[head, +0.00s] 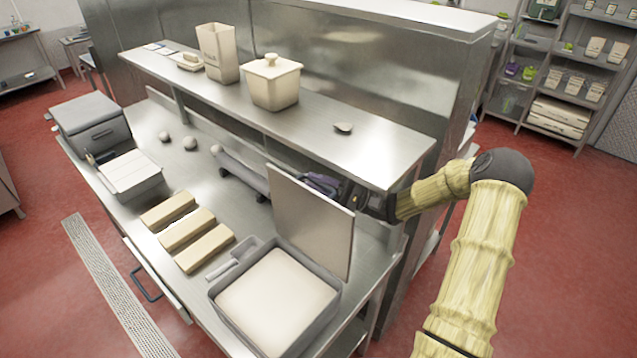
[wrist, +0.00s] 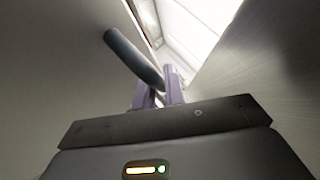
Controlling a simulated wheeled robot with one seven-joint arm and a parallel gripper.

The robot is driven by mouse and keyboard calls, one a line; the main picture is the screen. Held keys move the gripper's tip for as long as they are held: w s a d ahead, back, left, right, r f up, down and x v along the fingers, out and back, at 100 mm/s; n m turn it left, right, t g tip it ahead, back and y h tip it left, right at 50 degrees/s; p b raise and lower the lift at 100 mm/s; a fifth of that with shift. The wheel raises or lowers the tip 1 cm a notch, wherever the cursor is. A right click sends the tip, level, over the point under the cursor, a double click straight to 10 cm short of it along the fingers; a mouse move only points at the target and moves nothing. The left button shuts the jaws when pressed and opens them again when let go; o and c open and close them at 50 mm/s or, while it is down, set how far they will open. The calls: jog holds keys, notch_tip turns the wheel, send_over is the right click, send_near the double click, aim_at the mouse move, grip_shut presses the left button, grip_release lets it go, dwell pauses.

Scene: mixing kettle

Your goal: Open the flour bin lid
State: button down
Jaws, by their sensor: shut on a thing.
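The flour bin (head: 222,308) is a grey rectangular tub at the front of the steel counter, filled with pale flour (head: 278,302). Its flat grey lid (head: 312,222) stands raised, close to upright, along the bin's far edge, so the flour is uncovered. My gripper (head: 322,184) is behind the lid, under the upper shelf, and the lid partly hides it. In the wrist view, my purple fingers (wrist: 159,88) are shut on a dark rounded bar, the lid handle (wrist: 128,52). The lid's surface seems to fill the left of that view.
The upper steel shelf (head: 365,150) runs just above my gripper and holds a lidded cream pot (head: 272,84), a tall box (head: 217,53) and a small spoon-like item. Several dough blocks (head: 187,233) and a scoop (head: 235,258) lie left of the bin.

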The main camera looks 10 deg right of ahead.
jog(key=shift+w+d+f+m+t+y+b, duration=0.15)
jog(key=shift+w+d+f+m+t+b, duration=0.1)
jog(key=shift+w+d+m, duration=0.25)
jog(key=shift+w+d+f+m+t+y+b, duration=0.2)
jog(key=shift+w+d+m+t, duration=0.1)
jog(key=shift+d, duration=0.25)
jog(key=c, duration=1.7)
grip_release()
jog(key=shift+r, duration=0.1)
jog(key=shift+c, duration=0.2)
jog(key=b+v, duration=0.7)
jog(key=v, duration=1)
jog(key=shift+d, duration=0.2)
jog(key=shift+s, duration=0.25)
